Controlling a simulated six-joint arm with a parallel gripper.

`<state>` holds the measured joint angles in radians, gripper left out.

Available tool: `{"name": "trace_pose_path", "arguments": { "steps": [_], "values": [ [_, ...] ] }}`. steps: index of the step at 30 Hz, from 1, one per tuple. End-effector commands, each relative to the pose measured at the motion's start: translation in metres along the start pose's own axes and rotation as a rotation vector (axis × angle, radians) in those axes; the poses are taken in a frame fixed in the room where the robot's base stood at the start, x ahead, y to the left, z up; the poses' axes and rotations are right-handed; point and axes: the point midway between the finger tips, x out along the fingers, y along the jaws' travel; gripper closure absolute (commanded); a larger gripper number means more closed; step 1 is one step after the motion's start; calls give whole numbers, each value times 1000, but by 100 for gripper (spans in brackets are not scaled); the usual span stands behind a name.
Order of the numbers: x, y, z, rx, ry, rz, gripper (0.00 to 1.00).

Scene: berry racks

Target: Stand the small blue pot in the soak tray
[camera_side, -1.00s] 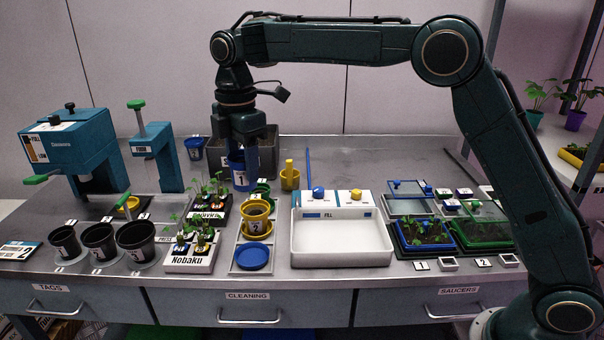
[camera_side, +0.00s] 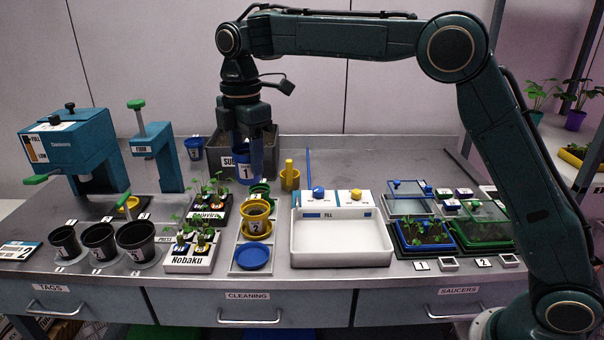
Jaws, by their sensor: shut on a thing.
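The small blue pot (camera_side: 243,172), with a white label marked 1, is held upright between the fingers of my gripper (camera_side: 249,158). My gripper is shut on it in the air, in front of the dark grey bin (camera_side: 290,142) at the back and above the green pot. The white tray marked FILL (camera_side: 340,262), which looks like the soak tray, stands to the right and nearer the front. It is empty, with a blue and a yellow knob on its back ledge. The fingers hide part of the pot.
A yellow cup (camera_side: 290,180) with an upright handle and a blue rod (camera_side: 308,168) stand between my gripper and the white tray. A grey rack (camera_side: 238,262) holds a potted yellow pot (camera_side: 256,222) and a blue saucer (camera_side: 252,257). Seedling trays (camera_side: 425,235) lie right.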

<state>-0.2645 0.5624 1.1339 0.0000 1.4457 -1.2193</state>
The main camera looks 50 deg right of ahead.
Motion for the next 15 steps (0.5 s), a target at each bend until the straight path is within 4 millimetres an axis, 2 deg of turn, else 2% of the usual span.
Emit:
{"name": "trace_pose_path", "arguments": {
  "steps": [5, 15],
  "values": [
    [-4, -6, 29, -4, 0, 1, 71],
    [-6, -39, 112, -28, 0, 2, 71]
  ]
}}
